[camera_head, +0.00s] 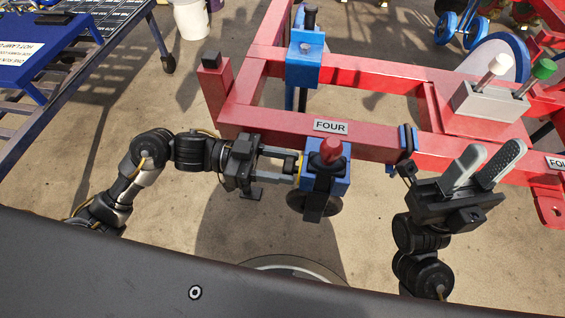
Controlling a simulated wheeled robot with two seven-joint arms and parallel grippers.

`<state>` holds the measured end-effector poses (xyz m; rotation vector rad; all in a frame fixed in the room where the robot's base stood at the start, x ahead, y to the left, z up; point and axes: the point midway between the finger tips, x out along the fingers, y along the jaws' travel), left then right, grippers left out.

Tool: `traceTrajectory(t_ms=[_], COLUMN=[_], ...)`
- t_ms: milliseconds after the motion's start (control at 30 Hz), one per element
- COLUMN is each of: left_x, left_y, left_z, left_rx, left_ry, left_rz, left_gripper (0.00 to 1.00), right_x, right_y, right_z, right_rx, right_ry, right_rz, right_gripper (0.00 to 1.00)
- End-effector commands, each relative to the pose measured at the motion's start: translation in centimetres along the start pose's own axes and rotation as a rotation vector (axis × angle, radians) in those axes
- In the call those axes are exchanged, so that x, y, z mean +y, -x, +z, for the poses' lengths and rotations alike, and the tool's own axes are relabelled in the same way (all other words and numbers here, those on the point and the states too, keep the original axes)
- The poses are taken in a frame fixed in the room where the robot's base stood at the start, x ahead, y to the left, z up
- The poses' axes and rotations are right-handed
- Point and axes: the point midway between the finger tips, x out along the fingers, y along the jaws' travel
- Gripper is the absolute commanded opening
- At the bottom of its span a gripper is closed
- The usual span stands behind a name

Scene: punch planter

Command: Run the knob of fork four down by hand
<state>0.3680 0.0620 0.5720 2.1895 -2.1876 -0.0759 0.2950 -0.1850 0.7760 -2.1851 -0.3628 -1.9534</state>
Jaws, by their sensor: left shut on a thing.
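The sign FOUR (330,127) is on the red frame's front beam. Below it, a blue block (341,183) carries a red knob (331,148) on top, with a black part and dark wheel hanging beneath. My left gripper (296,167) comes in level from the left. It is shut on a small part at the block's left side, where a yellow edge shows; the fingers hide most of it. The red knob stands clear of the fingers. My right gripper (484,164) is open and empty at the right, its two grey fingers apart and pointing up, in front of the red frame.
The red frame (270,120) spans the middle and right, with another blue block (303,67) at the back. A grey box with white and green knobs (490,102) sits on the frame. A blue-edged rack (75,50) stands at left. Floor between rack and frame is clear.

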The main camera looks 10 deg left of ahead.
Motion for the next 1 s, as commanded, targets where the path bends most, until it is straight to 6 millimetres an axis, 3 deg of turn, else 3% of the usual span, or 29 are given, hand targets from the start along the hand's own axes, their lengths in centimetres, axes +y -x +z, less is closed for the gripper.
traceTrajectory(t_ms=[267,1000], left_x=[0.03,0.23], left_y=[0.27,0.42], left_z=[-0.1,0.0], left_rx=[0.002,0.002], left_ry=[-0.052,-0.538], left_rz=[0.0,-0.002], left_gripper=[0.19,0.19], right_x=[0.0,-0.02], right_y=[-0.18,0.54], right_z=[-0.06,-0.05], right_rx=[0.002,-0.026], right_ry=[-0.001,-0.003], right_rz=[0.0,0.0], right_gripper=[0.36,0.36])
